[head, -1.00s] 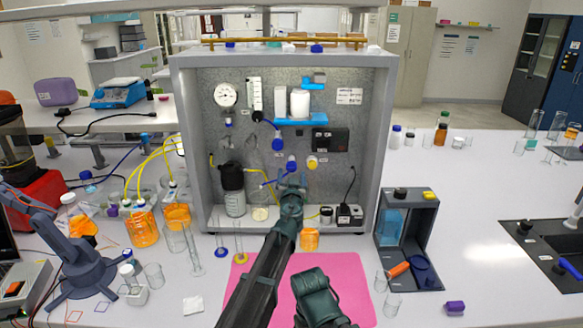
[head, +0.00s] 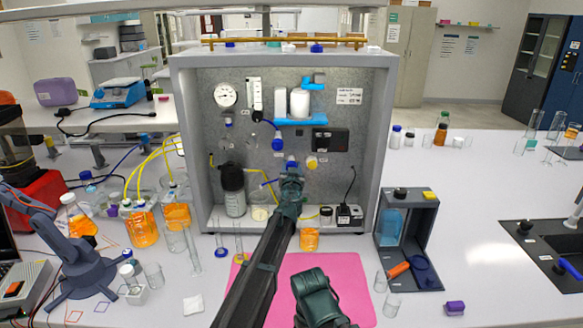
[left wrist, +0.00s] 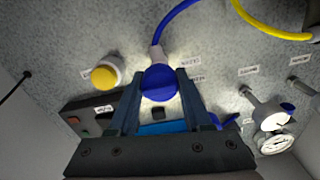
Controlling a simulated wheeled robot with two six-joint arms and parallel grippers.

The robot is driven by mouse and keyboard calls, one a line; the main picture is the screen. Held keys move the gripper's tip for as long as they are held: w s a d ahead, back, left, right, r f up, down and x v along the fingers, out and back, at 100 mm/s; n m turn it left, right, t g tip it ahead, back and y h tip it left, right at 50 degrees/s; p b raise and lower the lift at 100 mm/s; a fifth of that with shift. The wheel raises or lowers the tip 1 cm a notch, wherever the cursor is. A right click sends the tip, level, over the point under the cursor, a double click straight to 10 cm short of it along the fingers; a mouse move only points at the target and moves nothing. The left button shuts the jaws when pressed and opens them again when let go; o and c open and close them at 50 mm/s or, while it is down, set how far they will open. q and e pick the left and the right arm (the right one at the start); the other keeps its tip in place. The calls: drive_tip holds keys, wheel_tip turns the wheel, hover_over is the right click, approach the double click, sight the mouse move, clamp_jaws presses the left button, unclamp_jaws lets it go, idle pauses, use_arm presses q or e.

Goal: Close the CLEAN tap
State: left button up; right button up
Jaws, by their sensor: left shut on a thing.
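A blue tap knob (head: 291,161) sits low on the grey back panel of the rig, with a yellow knob (head: 311,162) just to its right. My left gripper (head: 290,177) reaches up to the blue knob from below. In the left wrist view the blue knob (left wrist: 157,82) lies between the two fingers of my left gripper (left wrist: 158,92), which is shut on it. A blue tube leads to the pale fitting at this knob. The yellow knob (left wrist: 104,76) is free beside it. The labels are too small to read.
The rig cabinet (head: 184,120) has side walls close around the panel. A dark bottle (head: 232,190), a gauge (head: 225,95) and a black box (head: 330,140) are near. A pink mat (head: 345,268) lies in front; glassware stands left.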

use_arm(q)
clamp_jaws()
drive_tip(key=m, duration=0.8)
drive_tip(key=shift+d+m, duration=0.1)
drive_tip(key=shift+m, duration=0.2)
drive_tip(key=m, duration=0.4)
drive_tip(key=shift+f, duration=0.1)
drive_tip(key=m, duration=0.5)
drive_tip(key=shift+m, duration=0.3)
drive_tip(key=o, duration=1)
unclamp_jaws()
